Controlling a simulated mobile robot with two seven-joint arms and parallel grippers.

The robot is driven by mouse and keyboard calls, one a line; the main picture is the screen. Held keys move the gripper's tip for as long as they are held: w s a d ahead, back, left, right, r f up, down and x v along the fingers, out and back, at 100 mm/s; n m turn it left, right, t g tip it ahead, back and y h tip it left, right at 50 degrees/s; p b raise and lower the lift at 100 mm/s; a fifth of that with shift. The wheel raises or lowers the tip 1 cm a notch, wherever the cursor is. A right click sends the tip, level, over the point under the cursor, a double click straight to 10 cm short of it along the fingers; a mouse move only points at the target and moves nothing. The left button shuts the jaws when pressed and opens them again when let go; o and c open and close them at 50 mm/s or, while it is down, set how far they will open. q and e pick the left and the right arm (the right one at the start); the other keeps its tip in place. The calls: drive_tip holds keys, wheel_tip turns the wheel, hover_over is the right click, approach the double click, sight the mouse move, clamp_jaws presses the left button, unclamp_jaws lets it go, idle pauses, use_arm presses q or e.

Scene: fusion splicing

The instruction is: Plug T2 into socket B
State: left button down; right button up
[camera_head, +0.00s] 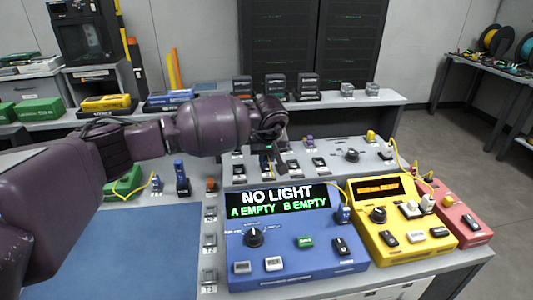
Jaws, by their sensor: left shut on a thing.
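My left gripper (281,160) reaches in from the left over the grey panel (330,176) behind the blue tester. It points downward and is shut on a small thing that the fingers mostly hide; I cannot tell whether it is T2. The blue tester (300,268) has a display (277,201) reading "NO LIGHT, A EMPTY, B EMPTY". Several small fittings sit on the grey panel under and beside the gripper; which one is socket B is too small to read. A column of small holders (210,241) runs along the tester's left side. My right gripper is not in view.
A yellow device (400,240) and a red device (463,226) with cables stand at the right. A blue mat (150,250) lies clear at the front left. Blue plugs (181,178) stand upright behind it. A shelf with black boxes (276,86) is at the back.

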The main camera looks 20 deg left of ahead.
use_arm(q)
drive_tip(key=c, duration=1)
unclamp_jaws()
drive_tip(key=shift+o, duration=0.3)
drive_tip(key=shift+r, duration=0.25)
drive_tip(key=p+v, duration=0.1)
drive_tip(key=v, duration=0.9)
drive_tip(key=shift+p, duration=0.4)
drive_tip(key=shift+s+d, duration=0.1)
drive_tip(key=shift+s, duration=0.1)
